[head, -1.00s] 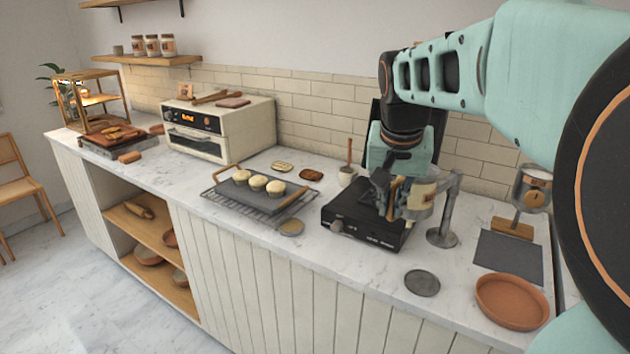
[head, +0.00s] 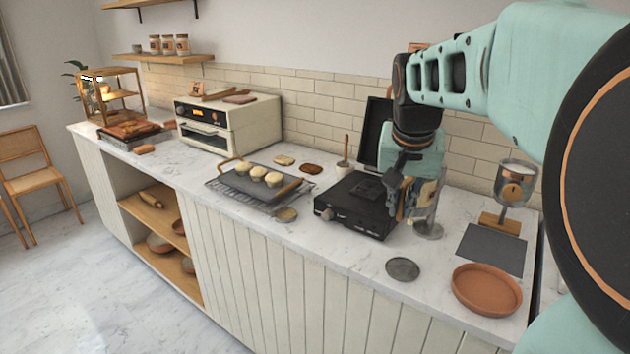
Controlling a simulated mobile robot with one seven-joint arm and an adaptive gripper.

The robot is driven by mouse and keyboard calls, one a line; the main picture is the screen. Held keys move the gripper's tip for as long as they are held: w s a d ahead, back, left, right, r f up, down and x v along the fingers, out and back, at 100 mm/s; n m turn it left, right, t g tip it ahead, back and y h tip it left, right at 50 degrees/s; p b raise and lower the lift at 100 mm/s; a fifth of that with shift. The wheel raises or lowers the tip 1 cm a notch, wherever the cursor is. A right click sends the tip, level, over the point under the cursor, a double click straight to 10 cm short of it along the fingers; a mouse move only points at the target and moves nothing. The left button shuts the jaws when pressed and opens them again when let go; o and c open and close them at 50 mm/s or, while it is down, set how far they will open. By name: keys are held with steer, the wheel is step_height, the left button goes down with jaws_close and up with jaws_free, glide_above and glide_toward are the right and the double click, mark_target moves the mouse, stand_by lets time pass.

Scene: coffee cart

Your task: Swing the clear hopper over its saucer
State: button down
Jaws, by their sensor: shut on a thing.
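My gripper (head: 405,207) is shut on the handle side of a clear hopper (head: 427,207) with a tan band, between the black stove and the grey slate. The hopper hangs on a metal post with a round grey foot (head: 429,231). The gripper hides part of the hopper, so its exact hold is hard to see. A flat round grey saucer (head: 402,269) lies on the counter in front of the foot, apart from the hopper. A second clear hopper (head: 515,184), with pale contents, stands on a wooden base at the right.
A black stove (head: 356,205) stands left of my gripper, with a tray of buns (head: 265,178) beyond. A terracotta dish (head: 487,290) and a grey slate (head: 491,249) lie to the right. The counter around the grey saucer is clear.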

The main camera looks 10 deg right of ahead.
steer(key=shift+s+d, duration=0.15)
steer(key=shift+d, duration=0.15)
steer(key=shift+d, duration=0.1)
steer(key=c, duration=2)
jaws_free()
steer(key=shift+s+d, duration=0.1)
steer(key=shift+r, duration=0.1)
step_height(320, 180, up, 10)
steer(key=shift+f, duration=0.15)
